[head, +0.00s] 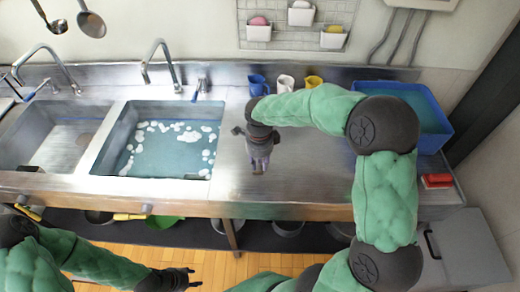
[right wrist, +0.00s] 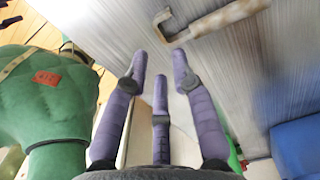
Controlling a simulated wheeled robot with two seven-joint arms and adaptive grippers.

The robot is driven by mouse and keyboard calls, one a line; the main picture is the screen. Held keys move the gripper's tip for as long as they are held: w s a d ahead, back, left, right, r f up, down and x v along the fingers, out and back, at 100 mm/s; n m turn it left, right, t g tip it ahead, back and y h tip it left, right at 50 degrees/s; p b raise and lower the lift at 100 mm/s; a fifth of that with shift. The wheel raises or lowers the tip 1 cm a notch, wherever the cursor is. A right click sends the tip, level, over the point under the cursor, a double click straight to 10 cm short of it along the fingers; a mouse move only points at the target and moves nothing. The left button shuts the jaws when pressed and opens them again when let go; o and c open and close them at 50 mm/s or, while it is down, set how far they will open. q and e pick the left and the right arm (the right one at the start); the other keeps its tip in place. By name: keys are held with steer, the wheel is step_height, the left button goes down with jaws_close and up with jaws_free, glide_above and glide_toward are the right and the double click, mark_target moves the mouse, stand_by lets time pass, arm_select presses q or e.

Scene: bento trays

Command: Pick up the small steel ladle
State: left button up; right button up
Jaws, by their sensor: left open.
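Two steel ladles hang at the upper left of the head view. The one on the left (head: 57,26) looks smaller; a larger one (head: 91,24) is beside it. Both are far from my grippers. My right gripper (head: 259,166) is over the steel counter, right of the water-filled basin. In the right wrist view (right wrist: 159,58) its purple fingers are spread with nothing between them. Beyond them lies a blurred hooked thing with a pale handle (right wrist: 215,28); I cannot tell what it is. My left gripper (head: 190,277) is open and empty, low in front of the counter.
The steel counter (head: 310,170) has clear room right of the water-filled basin (head: 120,120). Blue, white and yellow cups (head: 285,83) stand at the back. A blue tub (head: 436,138) and a red item (head: 437,181) are at the right. Two taps (head: 160,60) rise behind the basins.

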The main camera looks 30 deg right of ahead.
mark_target(258, 173)
steer(key=shift+w+a+f+b, duration=0.15)
steer(key=shift+f+b, duration=0.4)
steer(key=shift+f, duration=0.85)
steer(key=shift+w+d+f+b, duration=0.1)
steer(key=shift+f+b, duration=0.4)
steer(key=shift+f, duration=0.85)
jaws_close()
